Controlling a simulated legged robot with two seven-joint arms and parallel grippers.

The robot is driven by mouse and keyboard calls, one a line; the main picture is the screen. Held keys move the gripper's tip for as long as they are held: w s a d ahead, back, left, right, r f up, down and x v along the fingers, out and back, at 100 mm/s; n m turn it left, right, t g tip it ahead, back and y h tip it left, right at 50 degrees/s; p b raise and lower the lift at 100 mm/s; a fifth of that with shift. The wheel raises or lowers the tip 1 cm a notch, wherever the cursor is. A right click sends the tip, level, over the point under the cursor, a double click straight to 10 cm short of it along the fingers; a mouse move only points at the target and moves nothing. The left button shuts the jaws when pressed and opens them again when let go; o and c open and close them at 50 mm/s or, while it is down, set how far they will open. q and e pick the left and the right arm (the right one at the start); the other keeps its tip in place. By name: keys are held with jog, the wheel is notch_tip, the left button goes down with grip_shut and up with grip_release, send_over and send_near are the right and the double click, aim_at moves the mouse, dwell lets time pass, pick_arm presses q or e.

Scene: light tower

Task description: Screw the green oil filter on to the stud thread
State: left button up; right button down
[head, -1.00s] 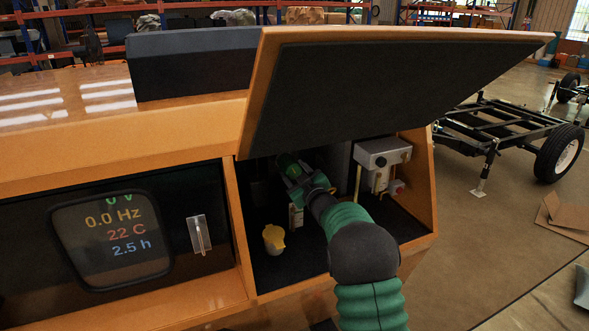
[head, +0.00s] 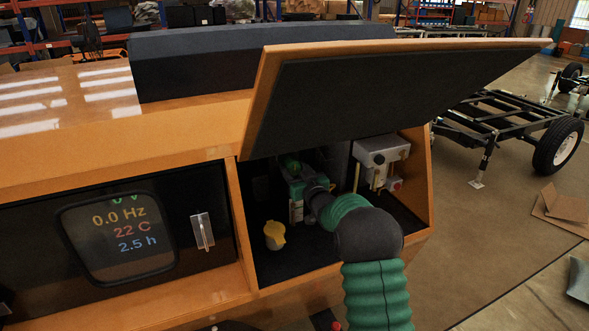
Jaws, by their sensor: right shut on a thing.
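The green oil filter (head: 291,162) is at the back of the open compartment, under the raised hatch. My right gripper (head: 294,173) reaches in from the front and is shut on the filter. The gripper and its wrist cover much of the filter. The stud thread cannot be made out, so I cannot tell whether the filter touches it. My left gripper is not in view.
The raised hatch (head: 390,95) hangs over the compartment. A yellow-capped container (head: 274,236) stands on the compartment floor, left of my arm. A grey box with fittings (head: 382,155) is on the right. A display panel (head: 119,236) is left.

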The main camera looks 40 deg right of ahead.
jog(key=m+p, duration=0.2)
jog(key=m, duration=0.1)
jog(key=shift+r+m+p, duration=0.3)
jog(key=shift+r+p, duration=0.1)
jog(key=shift+m, duration=0.4)
jog(key=shift+w+f+m, duration=0.1)
jog(key=shift+f+m, duration=0.1)
jog(key=shift+m, duration=0.1)
